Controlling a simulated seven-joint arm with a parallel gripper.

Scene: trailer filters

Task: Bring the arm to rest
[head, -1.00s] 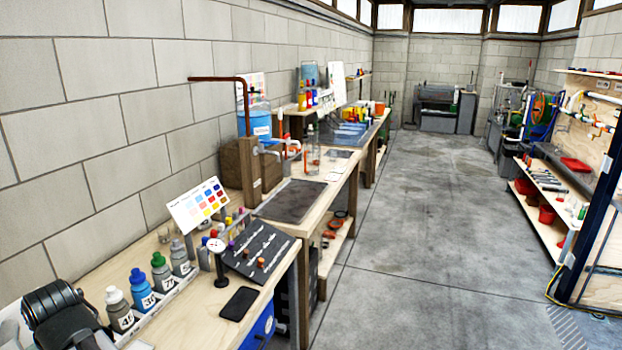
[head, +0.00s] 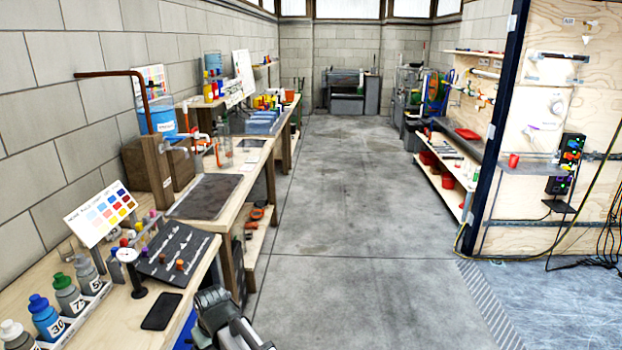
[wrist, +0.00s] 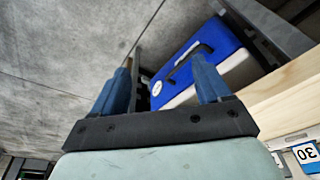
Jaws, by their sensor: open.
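My gripper (wrist: 158,85) shows in the wrist view with its two blue fingers spread apart and nothing between them. It is beside the workbench's front edge, with the concrete floor behind the fingers. In the head view part of my arm (head: 228,322) shows at the bottom, just right of the bench (head: 205,262); the fingertips cannot be made out there. A blue and white box (wrist: 200,62) lies beyond the fingers, under the bench, apart from them as far as I can tell.
Numbered bottles (head: 68,294), a dark sloped board (head: 178,252) and a black phone-like slab (head: 161,311) are on the near bench. The concrete floor (head: 345,230) is clear down the middle. A plywood partition (head: 510,215) with cables stands at the right.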

